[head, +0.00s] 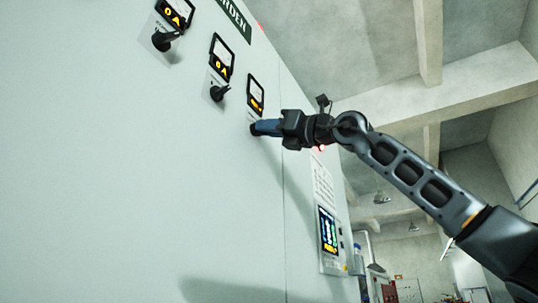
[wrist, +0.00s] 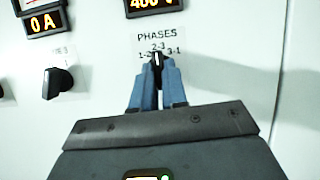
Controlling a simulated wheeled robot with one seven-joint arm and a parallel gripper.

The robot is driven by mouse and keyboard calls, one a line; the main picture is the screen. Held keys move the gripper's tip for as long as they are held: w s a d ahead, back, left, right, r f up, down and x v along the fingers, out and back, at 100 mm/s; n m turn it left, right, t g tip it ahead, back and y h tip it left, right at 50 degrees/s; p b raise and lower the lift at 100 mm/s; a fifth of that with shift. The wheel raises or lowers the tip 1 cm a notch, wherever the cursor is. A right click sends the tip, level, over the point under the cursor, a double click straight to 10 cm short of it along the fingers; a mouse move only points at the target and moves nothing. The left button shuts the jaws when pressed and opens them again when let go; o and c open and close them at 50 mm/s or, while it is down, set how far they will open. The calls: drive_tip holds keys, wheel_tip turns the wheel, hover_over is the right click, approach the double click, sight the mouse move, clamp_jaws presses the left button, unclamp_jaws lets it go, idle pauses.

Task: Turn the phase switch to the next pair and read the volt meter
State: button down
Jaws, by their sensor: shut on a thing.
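The phase switch (wrist: 157,64) is a black knob with a light pointer line, under the label PHASES (wrist: 159,36) with marks 1-2, 2-3 and 3-1. Its pointer looks upright, toward 2-3. My gripper (wrist: 158,78) has its blue fingers shut on the knob, one on each side; the fingers hide most of it. In the head view my gripper (head: 262,128) reaches the panel from the right. The volt meter (head: 256,96) is just above it there. In the wrist view only the lower edge of the volt meter (wrist: 154,4) shows, with orange digits that look like 400 V, partly cut off.
The panel (head: 120,190) is flat and pale. Left of the phase switch is another black knob (wrist: 58,82), with an ammeter (wrist: 43,20) reading 0 A above it. A lit touch screen (head: 327,231) is lower right. Open room lies to the right.

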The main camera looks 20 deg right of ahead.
drive_tip(key=shift+r+m+b, duration=0.1)
drive_tip(key=shift+m+b, duration=0.25)
drive_tip(key=shift+m, duration=0.05)
drive_tip(key=c, duration=1.2)
unclamp_jaws()
drive_tip(key=shift+a, duration=0.1)
drive_tip(key=shift+o, duration=0.2)
drive_tip(key=b+v, duration=0.2)
drive_tip(key=v, duration=0.6)
